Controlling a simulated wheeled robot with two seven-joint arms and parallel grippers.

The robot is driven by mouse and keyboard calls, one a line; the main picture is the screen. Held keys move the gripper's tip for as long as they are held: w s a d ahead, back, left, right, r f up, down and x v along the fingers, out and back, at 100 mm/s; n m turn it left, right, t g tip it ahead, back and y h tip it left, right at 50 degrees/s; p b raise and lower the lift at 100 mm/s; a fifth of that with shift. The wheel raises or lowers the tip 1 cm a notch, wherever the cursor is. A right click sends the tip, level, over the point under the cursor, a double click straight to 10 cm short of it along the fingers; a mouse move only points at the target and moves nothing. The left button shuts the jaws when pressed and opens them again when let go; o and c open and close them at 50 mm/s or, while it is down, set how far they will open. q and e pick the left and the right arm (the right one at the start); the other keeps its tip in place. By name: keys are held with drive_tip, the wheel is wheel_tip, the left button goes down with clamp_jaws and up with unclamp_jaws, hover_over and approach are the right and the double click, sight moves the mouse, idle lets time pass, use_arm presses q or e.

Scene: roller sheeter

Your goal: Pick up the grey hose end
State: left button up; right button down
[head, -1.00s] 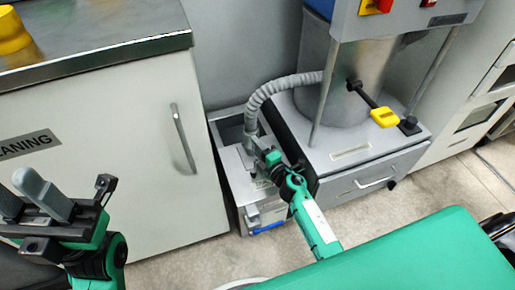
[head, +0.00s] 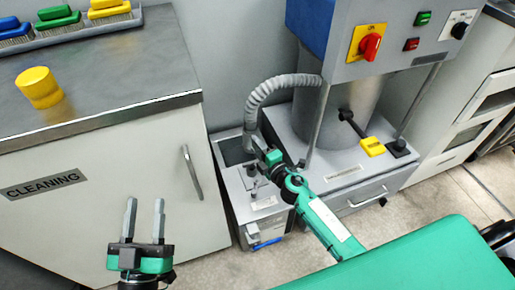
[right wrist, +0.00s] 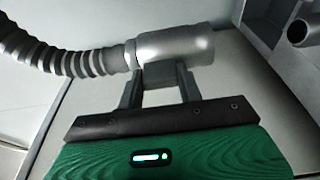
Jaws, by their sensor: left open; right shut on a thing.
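The grey corrugated hose (head: 272,88) arches from the machine's cylinder down to the grey box on its left. In the right wrist view the smooth grey hose end (right wrist: 178,46) lies crosswise between the fingers of my right gripper (right wrist: 158,76), with the ribbed hose running off to the left. My right gripper is shut on it. In the head view my right gripper (head: 262,152) is over the box, and the hose end is mostly hidden there. My left gripper (head: 144,205) is open and empty in front of the cleaning cabinet, fingers pointing up.
The machine (head: 380,65) has a red switch and a yellow-handled lever (head: 372,147). The grey box (head: 262,205) stands left of it. A yellow cylinder (head: 39,87) and several brushes (head: 110,14) sit on the cabinet top. A pipe opening (right wrist: 298,32) shows in the right wrist view.

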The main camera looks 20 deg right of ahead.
sight(250, 131)
wheel_tip(250, 131, up, 4)
drive_tip(key=shift+f+p, duration=0.2)
drive_tip(key=shift+p, duration=0.8)
use_arm(q)
drive_tip(key=s+d+f+g, duration=0.1)
drive_tip(key=s+f+g, duration=0.1)
drive_tip(key=f, duration=0.4)
drive_tip(key=s+d+f+g, duration=0.2)
drive_tip(key=f+g, duration=0.3)
drive_tip(key=shift+f, duration=0.35)
use_arm(e)
drive_tip(key=shift+r, duration=0.1)
drive_tip(key=shift+r, duration=0.1)
